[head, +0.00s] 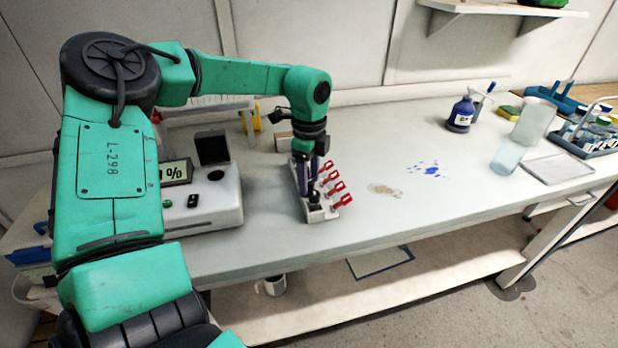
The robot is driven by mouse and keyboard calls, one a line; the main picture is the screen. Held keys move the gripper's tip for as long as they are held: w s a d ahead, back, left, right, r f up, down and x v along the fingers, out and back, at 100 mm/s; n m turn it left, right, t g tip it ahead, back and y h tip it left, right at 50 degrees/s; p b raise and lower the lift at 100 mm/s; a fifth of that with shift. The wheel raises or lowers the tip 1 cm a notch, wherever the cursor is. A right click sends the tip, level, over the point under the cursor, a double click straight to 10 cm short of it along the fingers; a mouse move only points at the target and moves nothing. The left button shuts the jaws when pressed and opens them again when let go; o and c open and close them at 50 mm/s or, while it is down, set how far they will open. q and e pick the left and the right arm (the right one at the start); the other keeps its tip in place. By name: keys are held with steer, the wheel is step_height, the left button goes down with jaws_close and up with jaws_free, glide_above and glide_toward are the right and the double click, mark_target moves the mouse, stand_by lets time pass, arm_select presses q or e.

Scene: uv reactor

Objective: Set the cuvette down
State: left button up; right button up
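My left gripper (308,176) points down over a small pale block-like rack (326,214) on the bench, at the centre of the head view. I cannot make out a cuvette; anything between the fingers is too small or hidden. Whether the fingers are apart or closed does not show. Several red clip-like pieces (338,187) stick out along the rack's right side. My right gripper is not in view.
A white instrument (215,206) with a percent display stands left of the rack. Brown stain (383,189) and blue spots (428,170) lie on the bench to the right. A blue bottle (461,114), clear beakers (507,157) and a tray (558,169) stand farther right. The bench's middle is otherwise clear.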

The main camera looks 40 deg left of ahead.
mark_target(309, 180)
arm_select(q)
steer(key=shift+r+p, duration=0.35)
steer(key=shift+w+r+b, duration=0.1)
steer(key=shift+r+b, duration=0.2)
steer(key=shift+r, duration=0.1)
step_height(309, 180, up, 11)
steer(key=shift+b, duration=0.45)
